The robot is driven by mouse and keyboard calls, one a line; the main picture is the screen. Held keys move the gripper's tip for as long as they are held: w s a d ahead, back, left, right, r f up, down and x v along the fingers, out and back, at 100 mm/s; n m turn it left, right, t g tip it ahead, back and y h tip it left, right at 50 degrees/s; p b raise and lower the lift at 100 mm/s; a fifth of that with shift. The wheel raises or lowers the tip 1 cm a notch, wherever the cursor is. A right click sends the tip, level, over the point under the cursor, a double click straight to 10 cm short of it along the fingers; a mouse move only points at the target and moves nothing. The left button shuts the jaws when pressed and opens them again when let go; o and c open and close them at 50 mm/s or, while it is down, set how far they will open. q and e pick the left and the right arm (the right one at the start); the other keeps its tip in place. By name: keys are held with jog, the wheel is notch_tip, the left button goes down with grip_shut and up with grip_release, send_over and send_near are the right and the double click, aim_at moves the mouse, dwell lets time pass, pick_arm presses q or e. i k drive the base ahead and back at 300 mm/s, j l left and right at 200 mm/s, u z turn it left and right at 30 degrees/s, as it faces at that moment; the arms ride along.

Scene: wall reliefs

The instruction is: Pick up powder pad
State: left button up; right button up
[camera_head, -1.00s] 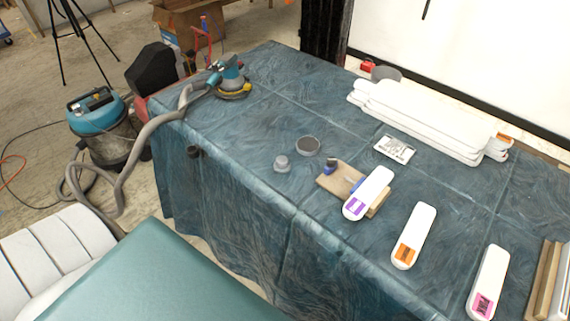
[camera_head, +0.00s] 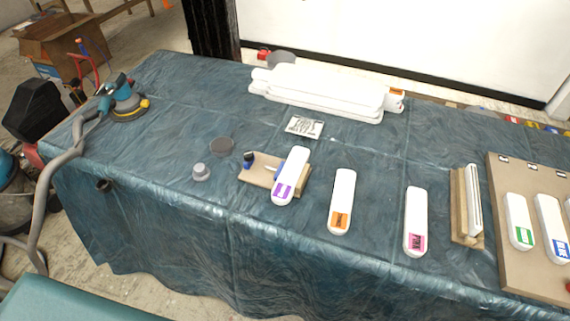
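Neither of my grippers is in view.
A wooden block (camera_head: 258,170) carries a blue-handled tool and a purple-labelled white board (camera_head: 291,176). Orange- (camera_head: 342,200) and pink-labelled boards (camera_head: 415,220) lie rightward. A sander (camera_head: 125,105) with hose stands at left. Stacked white boards (camera_head: 320,90) lie behind.

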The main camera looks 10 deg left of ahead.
aim_at(201, 173)
jog(key=i+j+z, duration=0.1)
jog(key=j, duration=0.65)
jog(key=i+j+z, duration=0.1)
jog(key=j, duration=0.65)
